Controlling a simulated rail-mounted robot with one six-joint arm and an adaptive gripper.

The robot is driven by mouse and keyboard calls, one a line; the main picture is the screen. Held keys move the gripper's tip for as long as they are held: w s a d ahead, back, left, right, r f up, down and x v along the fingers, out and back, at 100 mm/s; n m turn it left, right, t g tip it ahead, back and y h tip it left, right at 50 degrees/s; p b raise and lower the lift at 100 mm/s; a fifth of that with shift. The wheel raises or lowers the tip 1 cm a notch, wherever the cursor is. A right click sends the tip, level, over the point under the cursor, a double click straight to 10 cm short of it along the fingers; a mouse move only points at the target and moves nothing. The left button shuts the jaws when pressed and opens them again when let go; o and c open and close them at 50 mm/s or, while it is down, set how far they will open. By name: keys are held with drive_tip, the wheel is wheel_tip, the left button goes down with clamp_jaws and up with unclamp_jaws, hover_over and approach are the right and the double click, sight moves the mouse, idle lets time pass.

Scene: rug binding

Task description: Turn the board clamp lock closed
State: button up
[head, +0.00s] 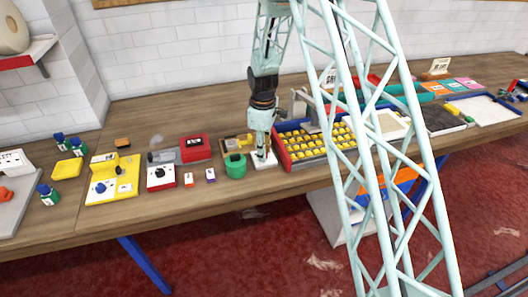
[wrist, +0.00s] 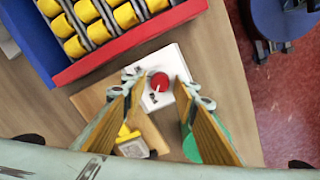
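A red round knob (wrist: 160,82) with a white pointer line sits on a white plate (wrist: 172,60) with small dark markings; I take it to be the board clamp lock, though its label is too small to read. In the head view the white plate (head: 266,163) shows on the bench, with the knob hidden by my gripper (head: 261,150). In the wrist view my gripper (wrist: 158,84) points down over the plate. Its fingers are spread to either side of the knob, with gaps visible.
A red and blue tray (head: 282,153) of yellow pieces stands close to the plate. A green round container (head: 236,167) and a wooden board (wrist: 152,132) with a yellow part are also near. Other knobbed boxes, one on a yellow base (head: 126,187), stand further left.

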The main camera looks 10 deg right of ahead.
drive_tip(key=c, duration=0.6)
drive_tip(key=shift+c, duration=0.2)
drive_tip(key=shift+m, duration=0.5)
drive_tip(key=shift+m+b, duration=0.8)
drive_tip(key=shift+m, duration=0.6)
drive_tip(key=m+b, duration=0.1)
drive_tip(key=m, duration=0.3)
drive_tip(key=m+b, duration=0.1)
drive_tip(key=m, duration=0.4)
drive_tip(key=shift+g+b, duration=0.3)
drive_tip(key=shift+b, duration=0.05)
drive_tip(key=shift+m+b, duration=0.4)
drive_tip(key=shift+m, duration=2.1)
